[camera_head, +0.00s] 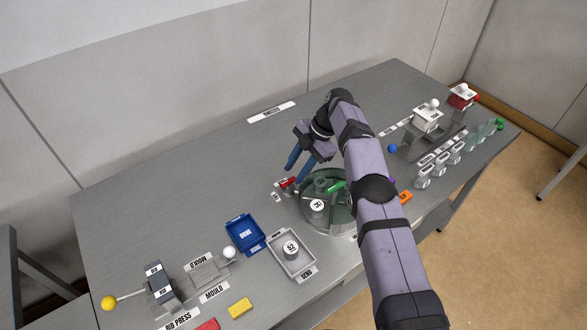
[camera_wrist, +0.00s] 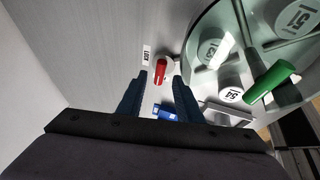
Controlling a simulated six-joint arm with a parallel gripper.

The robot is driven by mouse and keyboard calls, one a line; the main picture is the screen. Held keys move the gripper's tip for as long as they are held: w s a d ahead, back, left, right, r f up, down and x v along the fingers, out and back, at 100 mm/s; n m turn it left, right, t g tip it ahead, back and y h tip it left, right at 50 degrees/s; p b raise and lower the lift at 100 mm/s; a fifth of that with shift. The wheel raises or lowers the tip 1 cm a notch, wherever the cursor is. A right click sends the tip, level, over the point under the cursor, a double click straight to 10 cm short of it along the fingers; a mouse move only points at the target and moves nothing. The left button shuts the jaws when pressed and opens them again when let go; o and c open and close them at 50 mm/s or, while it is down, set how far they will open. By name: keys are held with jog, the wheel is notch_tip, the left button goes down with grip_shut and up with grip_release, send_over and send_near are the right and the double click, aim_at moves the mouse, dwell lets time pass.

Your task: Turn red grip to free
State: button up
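The red grip (camera_head: 288,183) sits on the table at the left edge of the round glass-like hood (camera_head: 345,228). In the wrist view the red grip (camera_wrist: 161,70) is a short bar on a pale round base, lying roughly along the picture's vertical. A white label (camera_wrist: 147,55), seemingly reading LOCK, lies just left of it. My gripper (camera_head: 294,174) is open and empty, with its blue fingers pointing down near the grip. In the wrist view my gripper (camera_wrist: 160,77) has one finger either side of the red grip in the picture; contact is not visible.
The hood holds labelled round pieces and has a green handle (camera_wrist: 271,82) close right of the grip. A blue tray (camera_head: 240,241) and a grey tray (camera_head: 276,254) stand nearer the front.

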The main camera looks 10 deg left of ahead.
jog(key=p+v, duration=0.4)
jog(key=shift+d+r+p, duration=0.1)
jog(key=shift+r+p, duration=0.1)
jog(key=shift+p, duration=0.15)
dwell(0.4)
jog(key=s+d+r+m+t+h, duration=0.1)
jog(key=s+d+r+m, duration=0.3)
jog(key=d+m, duration=0.3)
jog(key=s+d+r+m+h, duration=0.1)
jog(key=s+d+r+m, duration=0.2)
jog(key=d+r+m, duration=0.4)
jog(key=s+d+f+m+h, duration=0.1)
jog(key=s+d+m, duration=0.2)
jog(key=s, duration=0.5)
jog(key=s+d+f+m, duration=0.1)
jog(key=s+d+m, duration=0.2)
jog(key=s+m, duration=0.3)
jog(key=s+d+f+m+h, duration=0.1)
jog(key=s+d+m, duration=0.2)
jog(key=s, duration=0.9)
jog(key=shift+d+f+m+t+h, duration=0.3)
jog(key=shift+m+t, duration=0.1)
jog(key=shift+m, duration=0.4)
